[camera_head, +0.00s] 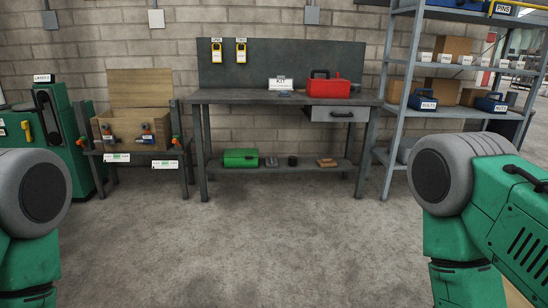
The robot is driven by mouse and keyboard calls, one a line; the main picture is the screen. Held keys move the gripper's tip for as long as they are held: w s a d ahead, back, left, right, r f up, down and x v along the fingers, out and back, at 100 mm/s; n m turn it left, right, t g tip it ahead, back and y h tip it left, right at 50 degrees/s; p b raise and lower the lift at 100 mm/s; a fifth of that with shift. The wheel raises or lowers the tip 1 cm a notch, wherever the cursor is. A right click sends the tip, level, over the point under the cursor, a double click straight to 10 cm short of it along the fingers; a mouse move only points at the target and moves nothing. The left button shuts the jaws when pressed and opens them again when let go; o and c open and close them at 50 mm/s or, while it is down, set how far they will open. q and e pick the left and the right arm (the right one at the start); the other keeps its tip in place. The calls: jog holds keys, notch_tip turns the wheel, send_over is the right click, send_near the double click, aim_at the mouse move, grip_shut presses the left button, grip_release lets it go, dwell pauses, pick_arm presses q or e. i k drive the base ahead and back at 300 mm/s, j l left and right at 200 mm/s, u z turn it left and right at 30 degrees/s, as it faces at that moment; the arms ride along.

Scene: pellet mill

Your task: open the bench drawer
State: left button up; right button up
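The bench (235,97) stands against the brick wall in the middle of the view, some way ahead of me. Its grey drawer (325,114) hangs under the right part of the top, with a dark bar handle (342,114) on its front. The drawer front looks flush with the bench, so it appears closed. Green parts of my two arms show at the left and right edges of the view. Neither gripper is in view.
A blue-grey shelf rack (400,85) stands right, a wooden crate (118,125) left. The concrete floor (240,240) ahead is clear.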

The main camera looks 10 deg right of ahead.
aim_at(317, 113)
jog(key=i+z, duration=0.15)
jog(key=i, duration=0.85)
jog(key=i+j+z, duration=0.15)
jog(key=i, duration=0.8)
